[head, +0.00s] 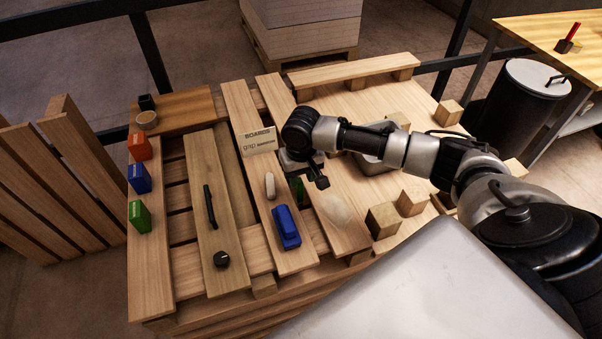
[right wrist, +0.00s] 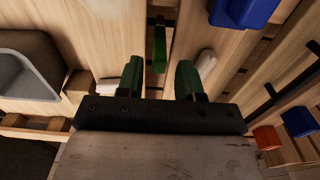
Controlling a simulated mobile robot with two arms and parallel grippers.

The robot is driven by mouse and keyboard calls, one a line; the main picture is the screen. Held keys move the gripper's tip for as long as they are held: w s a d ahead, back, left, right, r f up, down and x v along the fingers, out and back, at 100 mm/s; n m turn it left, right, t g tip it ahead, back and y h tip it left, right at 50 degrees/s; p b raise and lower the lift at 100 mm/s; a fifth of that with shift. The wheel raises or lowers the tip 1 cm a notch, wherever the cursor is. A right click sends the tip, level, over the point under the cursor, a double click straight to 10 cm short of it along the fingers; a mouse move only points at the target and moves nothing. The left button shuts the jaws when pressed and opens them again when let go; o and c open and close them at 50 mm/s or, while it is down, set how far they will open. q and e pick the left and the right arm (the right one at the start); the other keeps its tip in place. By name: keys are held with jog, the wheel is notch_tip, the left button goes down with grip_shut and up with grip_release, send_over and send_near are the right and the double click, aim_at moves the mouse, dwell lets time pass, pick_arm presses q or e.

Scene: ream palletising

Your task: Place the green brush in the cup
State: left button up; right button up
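The green brush (head: 298,188) lies on the pallet, partly hidden below my right gripper (head: 305,178). In the right wrist view the green brush (right wrist: 159,50) is narrow and shows ahead of and between the fingertips. My right gripper (right wrist: 159,78) is open there, its two dark green fingers apart with nothing between them. A small dark cup-like container (head: 146,102) stands at the pallet's far left corner; a round pale-topped container (head: 148,120) is just in front of it. I cannot tell for sure which is the cup. My left gripper is not in view.
A blue object (head: 286,228) and a white piece (head: 270,186) lie near the brush. A black rod (head: 209,205) and black knob (head: 221,258) lie left. Orange (head: 139,147), blue (head: 139,178) and green (head: 139,216) boxes line the left edge. Wooden blocks (head: 383,220) stand right.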

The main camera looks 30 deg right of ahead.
jog(key=shift+o, duration=0.3)
jog(key=shift+r+b, duration=0.3)
notch_tip(320, 180, up, 13)
jog(key=shift+s+f+p, duration=0.2)
jog(key=shift+p, duration=0.25)
jog(key=shift+o, duration=0.3)
